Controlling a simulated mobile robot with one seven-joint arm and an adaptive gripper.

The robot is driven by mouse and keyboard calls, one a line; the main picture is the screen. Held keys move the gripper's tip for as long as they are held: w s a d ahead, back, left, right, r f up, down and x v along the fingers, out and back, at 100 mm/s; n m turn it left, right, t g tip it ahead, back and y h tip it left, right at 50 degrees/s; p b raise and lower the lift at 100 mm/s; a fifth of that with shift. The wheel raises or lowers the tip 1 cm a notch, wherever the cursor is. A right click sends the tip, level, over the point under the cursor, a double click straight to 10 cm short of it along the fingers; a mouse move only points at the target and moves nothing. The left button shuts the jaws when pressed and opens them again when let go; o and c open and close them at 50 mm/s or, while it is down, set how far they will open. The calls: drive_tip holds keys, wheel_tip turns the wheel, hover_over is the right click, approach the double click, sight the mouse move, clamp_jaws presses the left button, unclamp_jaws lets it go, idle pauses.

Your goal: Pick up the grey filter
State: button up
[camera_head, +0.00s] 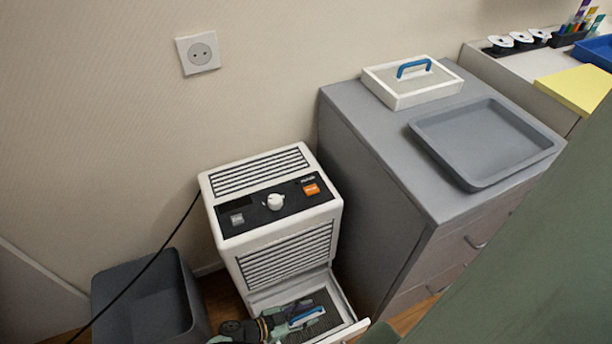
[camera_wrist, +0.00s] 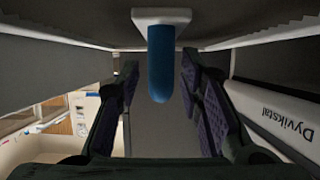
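A dark grey filter (camera_head: 322,299) with a blue handle (camera_head: 309,317) sits low in the open front of the white appliance (camera_head: 272,210). My gripper (camera_head: 304,314) is at this handle, its fingers on either side of it. In the wrist view, the blue handle (camera_wrist: 160,70) hangs from a white mount between the two spread fingers of my gripper (camera_wrist: 160,88). Gaps show on both sides, so the gripper is open around the handle. My gripper and wrist hide part of the filter in the head view.
A white-framed filter (camera_head: 411,91) with a blue handle and a grey tray (camera_head: 485,165) are on the grey cabinet (camera_head: 360,130), right of the appliance. A dark bin (camera_head: 150,290) stands left. The hinged panel (camera_head: 357,327) is low in front. A cord runs past the bin.

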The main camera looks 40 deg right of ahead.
drive_tip(key=shift+c, duration=0.6)
clamp_jaws()
idle(0.5)
